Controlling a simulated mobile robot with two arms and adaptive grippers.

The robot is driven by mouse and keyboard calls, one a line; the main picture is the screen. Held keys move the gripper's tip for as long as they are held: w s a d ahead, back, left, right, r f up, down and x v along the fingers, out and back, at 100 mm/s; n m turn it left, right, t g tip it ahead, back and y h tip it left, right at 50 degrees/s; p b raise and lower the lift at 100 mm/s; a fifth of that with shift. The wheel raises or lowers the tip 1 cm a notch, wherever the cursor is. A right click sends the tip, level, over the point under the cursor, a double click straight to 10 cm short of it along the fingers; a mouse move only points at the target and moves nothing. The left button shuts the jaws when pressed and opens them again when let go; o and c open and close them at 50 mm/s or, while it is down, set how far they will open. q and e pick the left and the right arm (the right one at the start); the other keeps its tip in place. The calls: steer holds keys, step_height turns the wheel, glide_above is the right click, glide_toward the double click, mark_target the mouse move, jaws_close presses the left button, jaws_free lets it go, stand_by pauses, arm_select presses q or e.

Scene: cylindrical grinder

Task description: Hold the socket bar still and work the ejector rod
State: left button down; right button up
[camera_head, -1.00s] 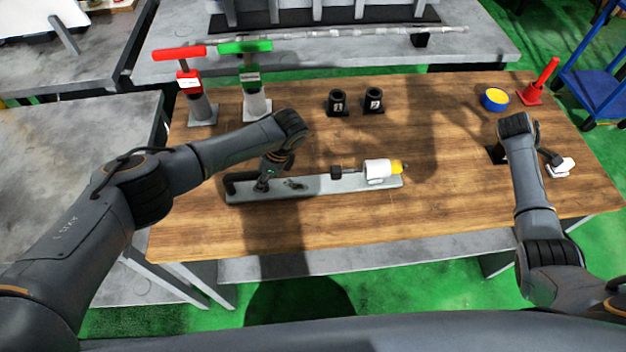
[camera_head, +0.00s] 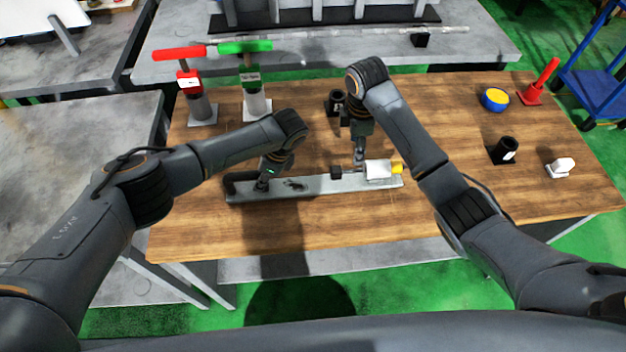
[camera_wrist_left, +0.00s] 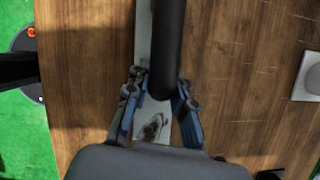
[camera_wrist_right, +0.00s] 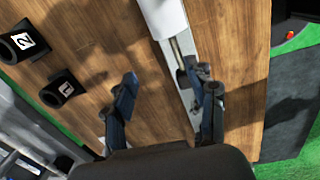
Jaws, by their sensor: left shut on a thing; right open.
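The socket bar (camera_head: 315,184) is a long grey bar lying on the wooden table, with a black grip (camera_head: 236,177) at its left end. My left gripper (camera_head: 262,184) is shut on the black grip, which also shows between its fingers in the left wrist view (camera_wrist_left: 167,45). Toward the right end is a white cylinder (camera_head: 378,170) with a yellow end. A thin metal rod (camera_wrist_right: 177,48) runs from it to a black block (camera_head: 336,172). My right gripper (camera_wrist_right: 165,88) is open just above the rod and block. I cannot tell whether it touches them.
Black cups (camera_wrist_right: 15,44) stand behind the bar, one partly hidden by my right arm. Red- and green-handled tools stand at back left. The front table is clear.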

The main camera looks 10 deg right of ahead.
mark_target(337, 169)
steer(key=shift+n+g, duration=0.3)
steer(key=shift+n, duration=0.2)
steer(key=a, duration=0.1)
steer(key=s+a, duration=0.1)
steer(key=a, duration=0.1)
steer(key=s+a, duration=0.1)
steer(key=shift+a+r, duration=0.4)
steer(key=shift+s+a+f, duration=0.1)
steer(key=shift+a+f, duration=0.05)
steer(key=shift+f, duration=4.35)
jaws_close()
